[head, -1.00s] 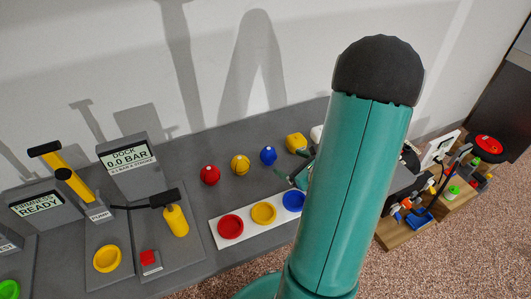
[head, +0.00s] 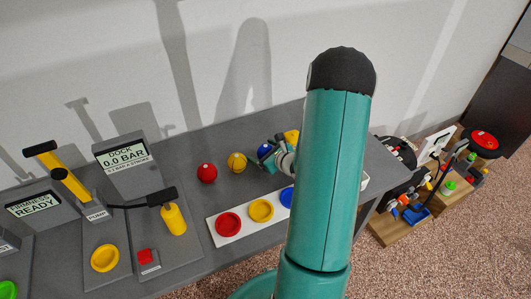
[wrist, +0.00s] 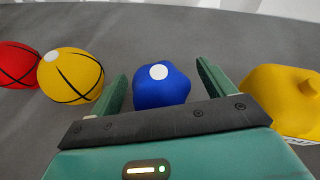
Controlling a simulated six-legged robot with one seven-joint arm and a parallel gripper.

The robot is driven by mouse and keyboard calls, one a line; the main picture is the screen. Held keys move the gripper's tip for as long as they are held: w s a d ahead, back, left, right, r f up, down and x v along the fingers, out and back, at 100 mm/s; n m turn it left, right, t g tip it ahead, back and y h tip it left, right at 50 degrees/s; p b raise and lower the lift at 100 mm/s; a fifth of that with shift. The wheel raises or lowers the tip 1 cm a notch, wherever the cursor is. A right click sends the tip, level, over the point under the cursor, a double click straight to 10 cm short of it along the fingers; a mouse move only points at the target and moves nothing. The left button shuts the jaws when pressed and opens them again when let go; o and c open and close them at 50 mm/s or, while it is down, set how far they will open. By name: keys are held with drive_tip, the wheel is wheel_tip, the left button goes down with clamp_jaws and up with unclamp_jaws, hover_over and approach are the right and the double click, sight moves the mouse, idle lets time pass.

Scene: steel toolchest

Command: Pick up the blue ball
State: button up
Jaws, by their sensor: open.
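The blue ball (wrist: 161,88), with a white spot on top, sits on the grey bench top. In the wrist view it lies between the two open fingers of my gripper (wrist: 160,82), with a gap visible on each side. In the head view the blue ball (head: 265,151) is partly covered by my gripper (head: 272,151), which is at the ball. The gripper is open and holds nothing. The lower part of the ball is hidden behind the gripper body in the wrist view.
A yellow ball (wrist: 71,75) and red ball (wrist: 16,65) lie left of the fingers. A white tray (head: 245,233) with red, yellow and blue round cups lies in front. A pump (head: 68,187) stands farther left.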

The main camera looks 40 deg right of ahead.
drive_tip(key=shift+w, duration=0.1)
drive_tip(key=shift+c, duration=0.4)
drive_tip(key=c, duration=1)
